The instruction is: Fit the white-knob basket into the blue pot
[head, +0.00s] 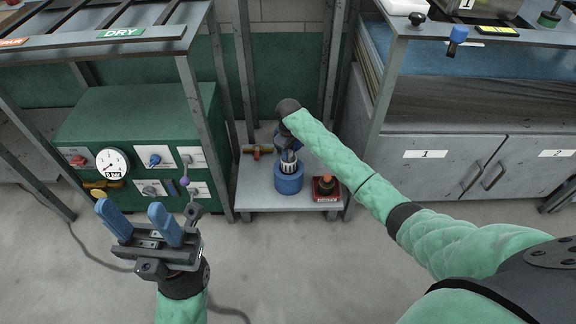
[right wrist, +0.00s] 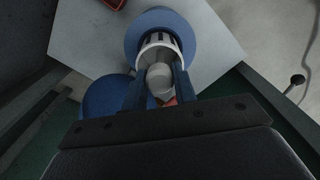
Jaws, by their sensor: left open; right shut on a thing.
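The blue pot (head: 289,184) stands on the low grey shelf between the racks; its rim also shows in the right wrist view (right wrist: 134,38). The white slotted basket (head: 288,167) is upright at the pot's mouth, overlapping the opening in both views. Its upper part shows above the rim; how deep its bottom sits is hidden. My right gripper (head: 288,153) is shut on the basket's pale knob (right wrist: 160,79), with a blue finger on each side in the right wrist view. My left gripper (head: 146,219) is open and empty, over the floor at left.
A red tray (head: 326,196) with a dark, orange-topped item is right of the pot. A brass fitting (head: 257,150) lies behind left. A blue round thing (right wrist: 106,97) is beside the pot. Rack posts and a green gauge cabinet (head: 135,115) flank the shelf.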

